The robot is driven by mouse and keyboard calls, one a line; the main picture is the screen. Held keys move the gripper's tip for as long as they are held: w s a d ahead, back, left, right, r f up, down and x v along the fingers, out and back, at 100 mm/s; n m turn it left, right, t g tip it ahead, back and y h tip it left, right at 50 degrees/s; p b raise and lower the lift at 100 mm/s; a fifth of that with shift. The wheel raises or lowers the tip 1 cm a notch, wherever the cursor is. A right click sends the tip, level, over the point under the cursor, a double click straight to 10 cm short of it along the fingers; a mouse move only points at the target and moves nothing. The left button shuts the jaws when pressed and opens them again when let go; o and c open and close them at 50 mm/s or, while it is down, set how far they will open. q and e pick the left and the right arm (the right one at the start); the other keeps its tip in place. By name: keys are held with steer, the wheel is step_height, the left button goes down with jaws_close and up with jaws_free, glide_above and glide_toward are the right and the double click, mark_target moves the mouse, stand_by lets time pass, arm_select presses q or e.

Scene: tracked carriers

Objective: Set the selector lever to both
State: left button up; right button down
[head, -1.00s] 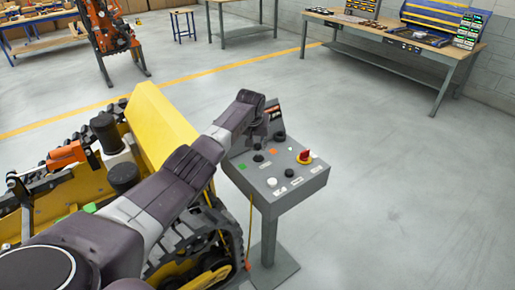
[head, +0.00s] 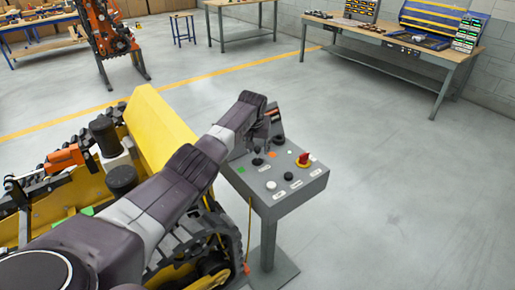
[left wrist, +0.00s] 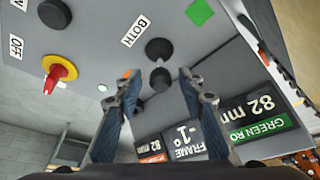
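The selector lever (left wrist: 160,78) shows in the left wrist view as a dark knob next to a round black base on the grey control panel (left wrist: 95,50). The printed "BOTH" label (left wrist: 135,30) lies to the left of that base. My left gripper (left wrist: 160,88) is open, with one finger on each side of the knob; I cannot tell whether either touches it. In the head view my left gripper (head: 264,143) points down over the far part of the panel (head: 307,184), partly hiding the lever. My right gripper is not in view.
A red knob on a yellow base (head: 303,159), a white button (head: 271,185) and black buttons share the panel. A small screen (left wrist: 190,140) stands behind the lever. The yellow tracked carrier (head: 160,125) is left of the panel. Floor to the right is clear.

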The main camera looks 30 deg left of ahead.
arm_select(q)
steer(key=shift+v, duration=0.9)
steer(key=v, duration=1)
